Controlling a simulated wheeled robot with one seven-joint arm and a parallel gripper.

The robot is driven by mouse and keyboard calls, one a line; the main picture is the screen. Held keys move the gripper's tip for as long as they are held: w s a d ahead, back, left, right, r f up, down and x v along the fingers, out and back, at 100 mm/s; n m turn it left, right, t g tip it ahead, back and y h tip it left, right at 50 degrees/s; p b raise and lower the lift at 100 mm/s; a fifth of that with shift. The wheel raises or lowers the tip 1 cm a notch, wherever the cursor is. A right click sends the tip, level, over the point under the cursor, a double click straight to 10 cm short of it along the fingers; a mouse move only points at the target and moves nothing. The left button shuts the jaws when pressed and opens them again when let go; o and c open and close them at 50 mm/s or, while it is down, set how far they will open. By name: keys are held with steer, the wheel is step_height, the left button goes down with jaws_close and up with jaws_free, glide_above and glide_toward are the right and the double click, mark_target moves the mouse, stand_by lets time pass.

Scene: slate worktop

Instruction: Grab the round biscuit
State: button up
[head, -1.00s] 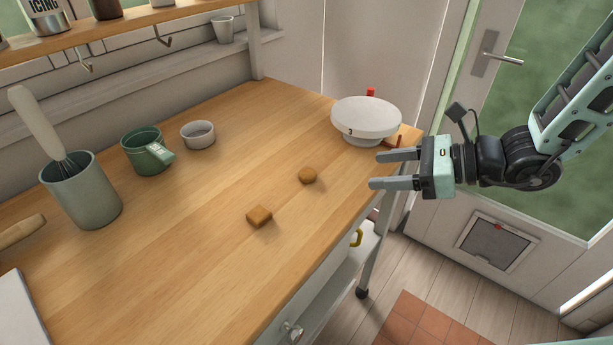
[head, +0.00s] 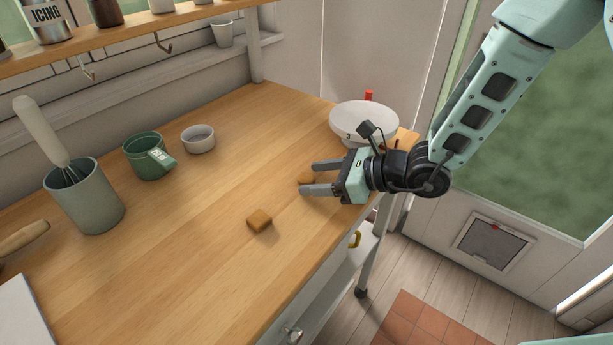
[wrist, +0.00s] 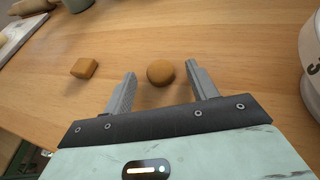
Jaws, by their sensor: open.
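The round biscuit (wrist: 160,72) lies flat on the wooden worktop. In the wrist view it sits between and just ahead of the fingertips. In the head view the round biscuit (head: 306,179) is partly hidden behind the fingers. My gripper (head: 308,178) is open and empty, its fingers pointing left across the worktop; it also shows in the wrist view (wrist: 160,70). I cannot tell exactly how high the fingers are. A square biscuit (head: 259,219) lies apart, nearer the front edge; in the wrist view the square biscuit (wrist: 84,68) is left of the left finger.
A white turntable (head: 364,121) stands at the worktop's right end, close behind my gripper. A green mug (head: 147,156), a white ramekin (head: 198,138) and a grey crock with a whisk (head: 88,199) stand to the left. The middle of the worktop (head: 210,215) is clear.

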steer(key=c, duration=1.1)
steer(key=shift+o, duration=0.2)
steer(key=shift+r, duration=0.15)
